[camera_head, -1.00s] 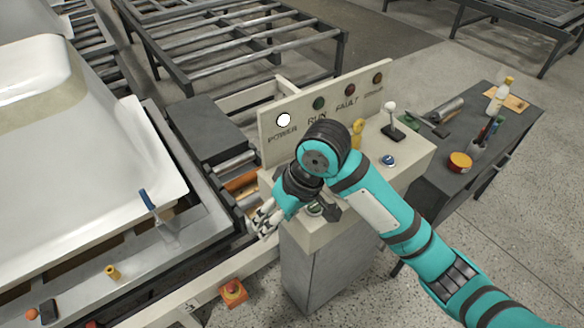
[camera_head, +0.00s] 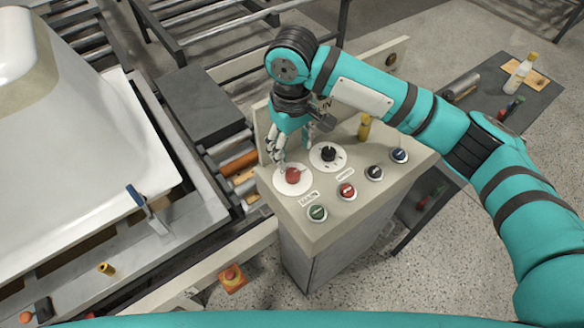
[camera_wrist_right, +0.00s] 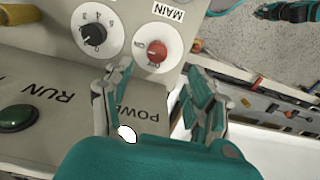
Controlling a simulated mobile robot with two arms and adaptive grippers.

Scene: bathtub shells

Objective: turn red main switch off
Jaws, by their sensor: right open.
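The red main switch (camera_head: 292,175) is a red knob on a round white plate at the left of the console's sloping top. It also shows in the right wrist view (camera_wrist_right: 157,51), beside a label reading MAIN. My right gripper (camera_head: 293,150) is open and empty, with its fingers pointing down just behind the red knob. In the right wrist view its two fingers (camera_wrist_right: 157,78) stand apart, one on each side of the line to the knob, and no contact with it shows. My left gripper is not in view.
A black dial (camera_head: 328,153) sits right beside the red switch. A yellow-topped knob (camera_head: 364,126) stands behind. The upright label panel is close behind my gripper. A bathtub shell (camera_head: 60,130) lies left.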

